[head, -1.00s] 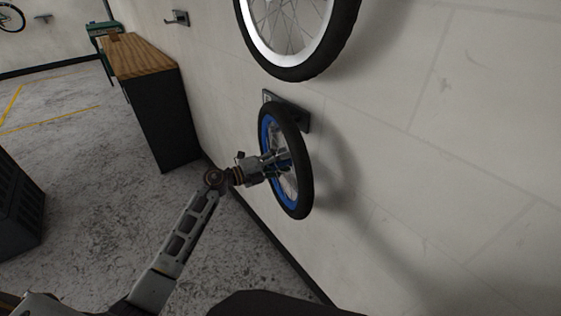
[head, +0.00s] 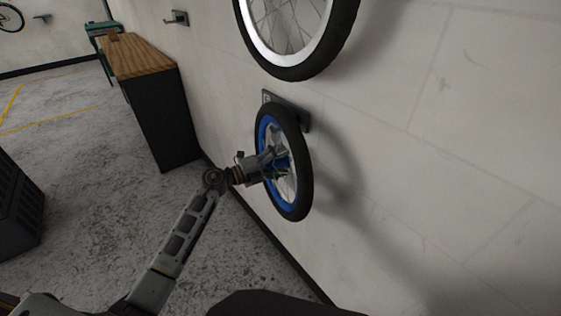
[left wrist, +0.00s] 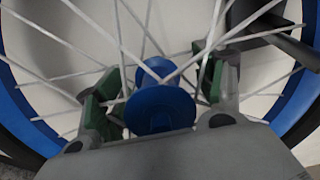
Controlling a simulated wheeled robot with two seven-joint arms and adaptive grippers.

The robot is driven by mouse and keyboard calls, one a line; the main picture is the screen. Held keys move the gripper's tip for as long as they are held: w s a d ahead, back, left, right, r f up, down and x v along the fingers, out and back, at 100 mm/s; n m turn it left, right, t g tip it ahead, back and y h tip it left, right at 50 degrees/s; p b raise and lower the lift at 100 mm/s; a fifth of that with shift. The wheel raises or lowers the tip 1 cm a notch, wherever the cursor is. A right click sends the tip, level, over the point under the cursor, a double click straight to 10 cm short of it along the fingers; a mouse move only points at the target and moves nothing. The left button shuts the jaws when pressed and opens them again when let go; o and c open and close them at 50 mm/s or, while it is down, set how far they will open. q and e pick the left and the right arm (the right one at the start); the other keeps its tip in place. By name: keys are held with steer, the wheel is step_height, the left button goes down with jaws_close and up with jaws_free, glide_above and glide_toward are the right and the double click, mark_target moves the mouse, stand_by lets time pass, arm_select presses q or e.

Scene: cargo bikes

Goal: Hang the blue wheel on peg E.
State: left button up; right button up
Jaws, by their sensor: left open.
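The blue wheel (head: 264,133), with a black tyre and blue rim, is upright close against the wall in the head view. The dark wall plate (head: 299,118) of a peg shows behind its top; its lettering is too small to read surely. My left gripper (head: 280,163) is at the wheel's hub. In the left wrist view, the open fingers (left wrist: 155,98) stand either side of the blue hub (left wrist: 160,108), among the spokes, with gaps beside it. My right gripper is not in view.
A larger white-rimmed wheel (head: 254,46) hangs on the wall above. An empty wall peg (head: 177,18) is at the upper left. A wood-topped cabinet (head: 138,56) stands along the wall, and a dark crate (head: 18,215) is at the left. Floor between them is clear.

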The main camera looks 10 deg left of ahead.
arm_select(q)
steer(key=shift+f, duration=0.25)
steer(key=shift+v, duration=0.85)
steer(key=v, duration=1)
steer(key=shift+r, duration=0.2)
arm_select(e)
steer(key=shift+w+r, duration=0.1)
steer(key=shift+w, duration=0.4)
arm_select(q)
steer(key=shift+a, duration=0.2)
